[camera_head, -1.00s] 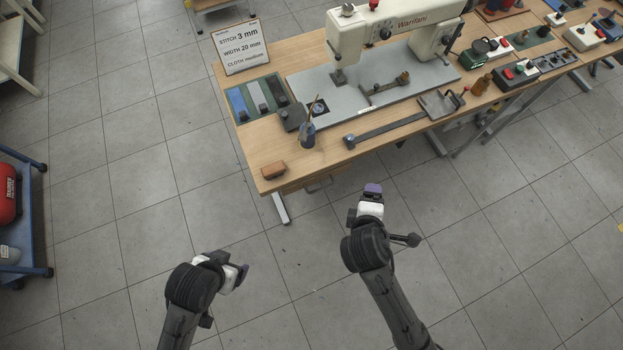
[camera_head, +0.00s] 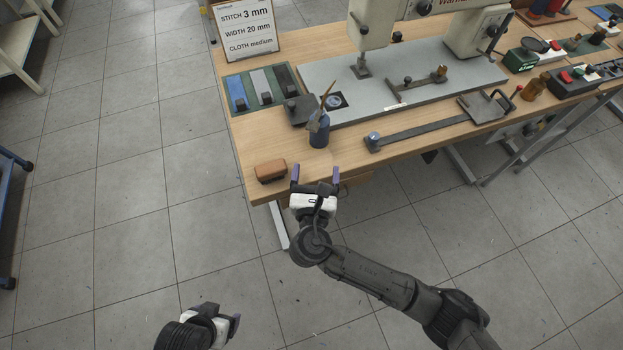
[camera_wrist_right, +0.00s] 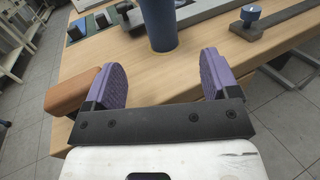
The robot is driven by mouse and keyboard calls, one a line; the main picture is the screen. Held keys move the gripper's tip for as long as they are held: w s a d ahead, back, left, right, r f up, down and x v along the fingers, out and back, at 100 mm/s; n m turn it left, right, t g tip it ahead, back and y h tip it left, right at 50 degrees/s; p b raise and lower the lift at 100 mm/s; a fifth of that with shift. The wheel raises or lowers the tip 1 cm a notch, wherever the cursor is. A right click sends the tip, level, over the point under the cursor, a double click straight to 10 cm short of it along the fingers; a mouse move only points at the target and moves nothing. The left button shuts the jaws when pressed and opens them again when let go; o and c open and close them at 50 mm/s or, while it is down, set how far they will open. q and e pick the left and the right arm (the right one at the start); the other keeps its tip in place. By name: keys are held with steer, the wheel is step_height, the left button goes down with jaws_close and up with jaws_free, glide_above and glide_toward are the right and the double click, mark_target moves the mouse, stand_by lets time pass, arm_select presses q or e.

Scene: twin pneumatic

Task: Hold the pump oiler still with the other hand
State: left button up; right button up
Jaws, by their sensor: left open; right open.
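The pump oiler (camera_head: 319,132) is a dark blue can with a brass-coloured spout, standing upright on the wooden table near its front edge. Its blue body shows in the right wrist view (camera_wrist_right: 158,24), beyond and between my right fingertips, not between the pads. My right gripper (camera_head: 315,172) is open and empty at the table's front edge, pointing at the oiler with a gap left between them. My left gripper (camera_head: 237,322) is open and empty, low over the floor, well away from the table.
A brown block (camera_head: 270,171) lies left of my right gripper, close to its left finger in the wrist view (camera_wrist_right: 77,91). A dark block (camera_head: 299,110) stands beside the oiler. A metal bar with a knob (camera_head: 373,140) lies to the right. The sewing machine (camera_head: 372,25) stands behind.

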mark_target(319, 137)
arm_select(q)
step_height(319, 137, down, 5)
steer(key=b, duration=0.5)
steer(key=shift+f, duration=0.15)
arm_select(e)
steer(key=w, duration=1.3)
steer(key=shift+w+d, duration=0.3)
steer(key=shift+d, duration=0.05)
steer(key=c, duration=1.2)
steer(key=shift+o, duration=0.2)
arm_select(q)
steer(key=shift+c, duration=0.3)
jaws_close()
